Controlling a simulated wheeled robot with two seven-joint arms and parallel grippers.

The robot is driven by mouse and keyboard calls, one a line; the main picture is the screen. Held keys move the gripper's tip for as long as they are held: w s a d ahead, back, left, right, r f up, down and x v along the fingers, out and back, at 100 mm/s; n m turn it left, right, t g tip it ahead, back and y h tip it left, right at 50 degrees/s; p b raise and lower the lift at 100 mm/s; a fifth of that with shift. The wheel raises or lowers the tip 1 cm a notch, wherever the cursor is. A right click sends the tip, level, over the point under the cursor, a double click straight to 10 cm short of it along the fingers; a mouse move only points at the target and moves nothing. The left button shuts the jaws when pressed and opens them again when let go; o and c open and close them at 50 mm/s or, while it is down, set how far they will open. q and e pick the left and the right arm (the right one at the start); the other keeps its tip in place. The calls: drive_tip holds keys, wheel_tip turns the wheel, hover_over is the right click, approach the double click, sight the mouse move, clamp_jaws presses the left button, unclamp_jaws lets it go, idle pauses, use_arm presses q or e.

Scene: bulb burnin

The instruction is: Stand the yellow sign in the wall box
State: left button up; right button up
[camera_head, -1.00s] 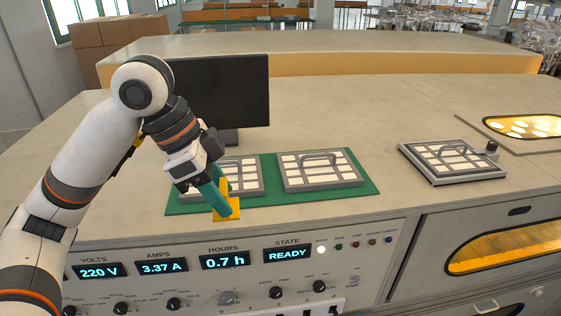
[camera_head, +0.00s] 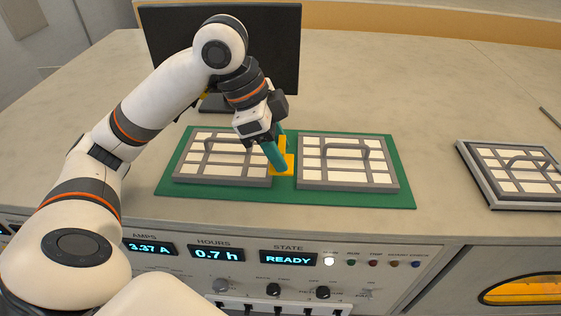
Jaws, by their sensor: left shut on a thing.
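My left gripper (camera_head: 277,151), with teal fingers, is shut on the yellow sign (camera_head: 289,163). The sign is partly hidden by the fingers. It shows in the gap between the two gridded trays on the green mat; I cannot tell whether it touches the mat. My right gripper is not in view. I cannot make out a wall box in this view.
The left tray (camera_head: 221,171) and right tray (camera_head: 345,173), both with handles, lie on the green mat (camera_head: 300,200). A dark monitor (camera_head: 170,50) stands behind. Another handled tray (camera_head: 485,150) lies at right. The counter (camera_head: 430,110) between is clear. A panel with displays (camera_head: 288,259) is in front.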

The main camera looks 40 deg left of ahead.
sight(289, 158)
use_arm(q)
drive_tip(key=shift+w+f, duration=0.25)
drive_tip(key=shift+f, duration=0.35)
drive_tip(key=shift+w+f, duration=0.2)
drive_tip(key=shift+f, duration=0.35)
wheel_tip(289, 158, down, 3)
drive_tip(key=shift+r, duration=0.2)
drive_tip(key=shift+f, duration=0.15)
drive_tip(key=o, duration=1)
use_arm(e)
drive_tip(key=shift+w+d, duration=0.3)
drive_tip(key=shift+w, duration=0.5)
